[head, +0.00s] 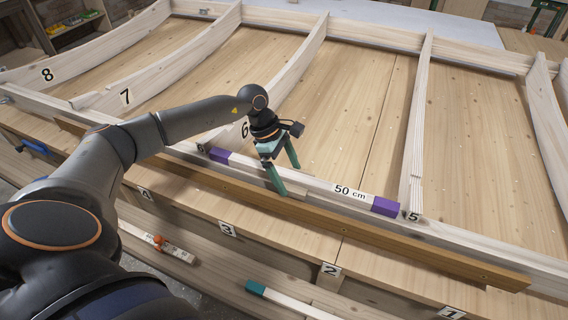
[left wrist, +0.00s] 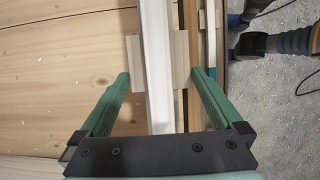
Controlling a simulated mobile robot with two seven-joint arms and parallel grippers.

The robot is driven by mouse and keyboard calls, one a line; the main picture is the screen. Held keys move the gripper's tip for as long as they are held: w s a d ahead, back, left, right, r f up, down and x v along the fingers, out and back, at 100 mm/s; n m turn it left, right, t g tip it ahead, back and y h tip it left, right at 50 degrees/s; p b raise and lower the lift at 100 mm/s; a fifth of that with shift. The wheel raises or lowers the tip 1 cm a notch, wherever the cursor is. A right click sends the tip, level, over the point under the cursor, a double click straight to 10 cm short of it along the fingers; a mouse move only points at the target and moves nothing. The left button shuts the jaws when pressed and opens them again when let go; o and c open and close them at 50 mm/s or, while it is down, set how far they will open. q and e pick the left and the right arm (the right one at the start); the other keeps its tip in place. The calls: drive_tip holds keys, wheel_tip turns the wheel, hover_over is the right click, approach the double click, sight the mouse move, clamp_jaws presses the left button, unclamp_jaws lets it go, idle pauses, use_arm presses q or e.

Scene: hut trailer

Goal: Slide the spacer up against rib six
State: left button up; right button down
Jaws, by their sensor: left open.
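The spacer (head: 322,187) is a pale bar marked "50 cm" with purple ends. In the head view it lies along the front rail between rib six (head: 300,57) and rib five (head: 418,120). Its left purple end is close to the foot of rib six, its right one close to rib five; I cannot tell whether either touches. My left gripper (head: 283,180) is open over the spacer's left half. In the left wrist view its green fingers (left wrist: 158,88) stand on either side of the pale bar (left wrist: 157,50), apart from it. My right gripper is not in view.
A brown strip (head: 420,246) runs along the front of the rail. Below are numbered labels, a teal-ended bar (head: 285,301) and a bar with an orange-red part (head: 172,250). A blue handle (head: 35,147) is at left. The panel between ribs is clear apart from chips.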

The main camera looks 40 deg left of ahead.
use_arm(q)
drive_tip(key=c, duration=1.2)
